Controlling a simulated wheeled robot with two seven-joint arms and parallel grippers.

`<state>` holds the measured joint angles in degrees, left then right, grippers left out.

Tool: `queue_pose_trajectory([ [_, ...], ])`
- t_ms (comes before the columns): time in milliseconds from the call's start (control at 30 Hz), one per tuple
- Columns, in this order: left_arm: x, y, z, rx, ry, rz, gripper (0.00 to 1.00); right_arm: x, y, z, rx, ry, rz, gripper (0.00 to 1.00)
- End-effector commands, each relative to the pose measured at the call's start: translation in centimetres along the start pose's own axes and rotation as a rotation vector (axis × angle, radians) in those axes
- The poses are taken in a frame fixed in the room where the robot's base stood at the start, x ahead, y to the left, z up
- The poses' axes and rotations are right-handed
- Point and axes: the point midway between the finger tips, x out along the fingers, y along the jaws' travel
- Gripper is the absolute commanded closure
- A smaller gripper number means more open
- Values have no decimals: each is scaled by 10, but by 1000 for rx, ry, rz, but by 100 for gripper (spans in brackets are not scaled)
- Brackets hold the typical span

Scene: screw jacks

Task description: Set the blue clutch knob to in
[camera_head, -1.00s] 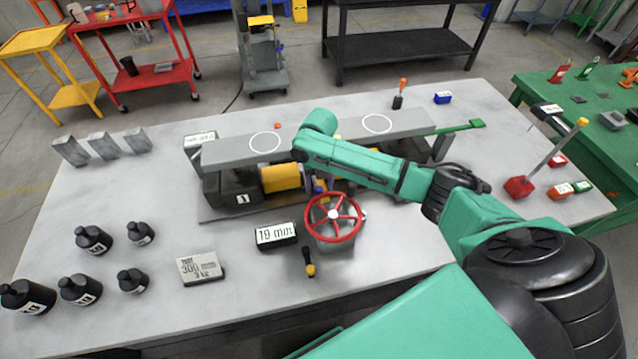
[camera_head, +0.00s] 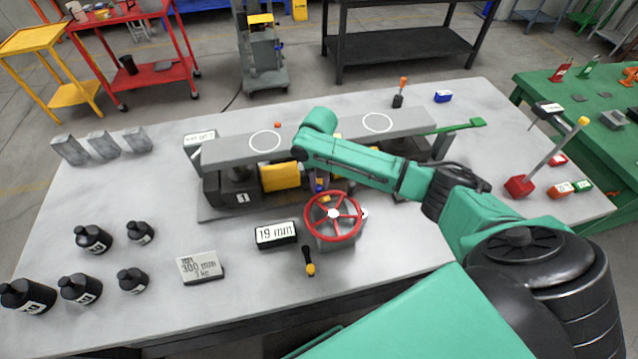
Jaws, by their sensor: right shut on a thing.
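The blue clutch knob (camera_head: 320,187) shows as a small blue patch just behind the red handwheel (camera_head: 333,214), under the end of my right arm. My right gripper (camera_head: 321,181) points down there and is shut on the knob; its fingers are mostly hidden by my own arm and the wheel. The knob's in or out position cannot be made out. The jack rig has a long grey beam (camera_head: 225,153) with two white circles, and a yellow part (camera_head: 281,177) beneath it. My left gripper is not in view.
A "19 mm" block (camera_head: 276,235), a yellow-tipped screwdriver (camera_head: 309,262) and a grey "300 mm" block (camera_head: 200,267) lie in front. Several black weights (camera_head: 80,290) stand at left. A red-based lever (camera_head: 519,186) stands at right.

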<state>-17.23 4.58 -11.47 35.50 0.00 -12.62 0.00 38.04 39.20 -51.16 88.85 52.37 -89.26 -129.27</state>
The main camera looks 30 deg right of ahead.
Motion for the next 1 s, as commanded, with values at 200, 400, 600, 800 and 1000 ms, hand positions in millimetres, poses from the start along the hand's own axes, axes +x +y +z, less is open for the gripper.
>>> queue_pose_trajectory([
  [200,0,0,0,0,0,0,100,-1,0,1,0,-3,0,100],
  [400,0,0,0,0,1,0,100,-1,0,1,1,-3,1,100],
  [600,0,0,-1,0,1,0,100,-1,0,1,1,-4,1,100],
  [800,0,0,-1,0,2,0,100,-2,-2,2,1,-4,0,100],
  [1000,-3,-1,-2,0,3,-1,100,-2,-33,10,5,-3,-3,100],
])
